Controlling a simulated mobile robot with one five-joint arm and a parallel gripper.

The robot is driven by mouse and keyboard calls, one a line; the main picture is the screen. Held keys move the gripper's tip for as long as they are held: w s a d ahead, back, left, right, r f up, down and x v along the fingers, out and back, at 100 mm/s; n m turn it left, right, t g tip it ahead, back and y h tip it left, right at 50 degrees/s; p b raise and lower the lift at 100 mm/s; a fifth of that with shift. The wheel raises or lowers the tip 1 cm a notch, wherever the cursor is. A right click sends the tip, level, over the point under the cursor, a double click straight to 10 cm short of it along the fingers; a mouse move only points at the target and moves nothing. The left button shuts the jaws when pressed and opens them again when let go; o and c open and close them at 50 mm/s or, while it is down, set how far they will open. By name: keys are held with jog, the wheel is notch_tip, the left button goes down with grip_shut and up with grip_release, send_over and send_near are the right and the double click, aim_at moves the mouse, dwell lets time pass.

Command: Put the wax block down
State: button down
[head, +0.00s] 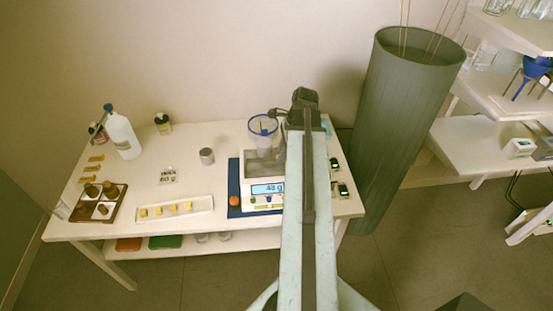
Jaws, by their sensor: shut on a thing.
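My gripper (281,140) is at the far end of my raised arm, just right of a clear jug with a blue rim (263,128). The gripper is shut on the wax block, but its fingertips and the block are mostly hidden by my arm. The jug stands on or over the grey pan of a white scale (263,203), whose display seems to read 48 g. The scale is on a blue mat (234,190).
A card (168,176) reads something like 60 g.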

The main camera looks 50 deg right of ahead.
aim_at(280, 167)
jog(key=f+b, duration=0.3)
jog(key=f, duration=0.1)
jog(key=shift+s+d, duration=0.25)
jog(key=shift+w+a+r, duration=0.2)
jog(key=shift+w, duration=0.05)
jog(key=shift+f, duration=0.15)
jog(key=c, duration=1.5)
grip_release()
jog(key=shift+c, duration=0.2)
jog(key=p+v, duration=1.1)
jog(key=v, duration=0.1)
jog(key=shift+p, duration=0.35)
